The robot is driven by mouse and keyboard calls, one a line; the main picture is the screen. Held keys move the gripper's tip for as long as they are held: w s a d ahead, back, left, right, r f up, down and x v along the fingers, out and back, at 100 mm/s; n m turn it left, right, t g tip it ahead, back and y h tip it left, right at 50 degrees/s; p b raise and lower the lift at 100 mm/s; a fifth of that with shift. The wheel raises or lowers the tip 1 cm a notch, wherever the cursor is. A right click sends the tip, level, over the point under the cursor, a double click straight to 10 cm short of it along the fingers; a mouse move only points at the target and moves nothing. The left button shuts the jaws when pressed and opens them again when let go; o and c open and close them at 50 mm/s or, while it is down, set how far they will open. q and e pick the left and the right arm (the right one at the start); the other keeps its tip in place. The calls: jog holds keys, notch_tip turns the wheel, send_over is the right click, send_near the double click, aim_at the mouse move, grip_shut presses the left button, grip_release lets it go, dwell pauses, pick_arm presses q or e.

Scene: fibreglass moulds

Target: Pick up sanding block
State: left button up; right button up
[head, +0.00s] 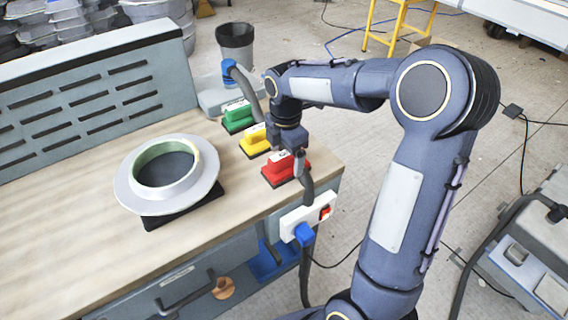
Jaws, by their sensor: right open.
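Three sanding blocks with dark bases stand in a row near the right end of the workbench: a green one (237,115), a yellow one (254,143) and a red one (281,171). My right gripper (286,154) points down over the row, close to the yellow and red blocks. It is open and appears empty. Its body covers part of the space between these two blocks, and I cannot tell whether a finger touches either one. My left gripper is out of view.
A pale ring-shaped mould (205,190) sits on a black pad on the wooden workbench (70,240). A white power strip (306,217) with a blue plug is on the bench's front edge. A grey bin (235,42) stands behind. A yellow stepladder (395,28) is on the floor.

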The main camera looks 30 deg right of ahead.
aim_at(286, 163)
jog(key=shift+s+f, duration=0.1)
jog(key=shift+f, duration=1.4)
jog(key=shift+c, duration=0.4)
jog(key=c, duration=1.1)
jog(key=shift+r, duration=0.15)
jog(key=shift+r, duration=0.65)
jog(key=s+a+r, duration=0.2)
jog(key=s+r, duration=0.1)
jog(key=s, duration=0.1)
jog(key=s+a+r, duration=0.3)
jog(key=s+r, duration=0.1)
jog(key=s+a+r+b, duration=0.1)
jog(key=s+a+r, duration=0.1)
jog(key=s+r, duration=0.2)
jog(key=shift+a+r, duration=0.15)
jog(key=shift+r, duration=0.1)
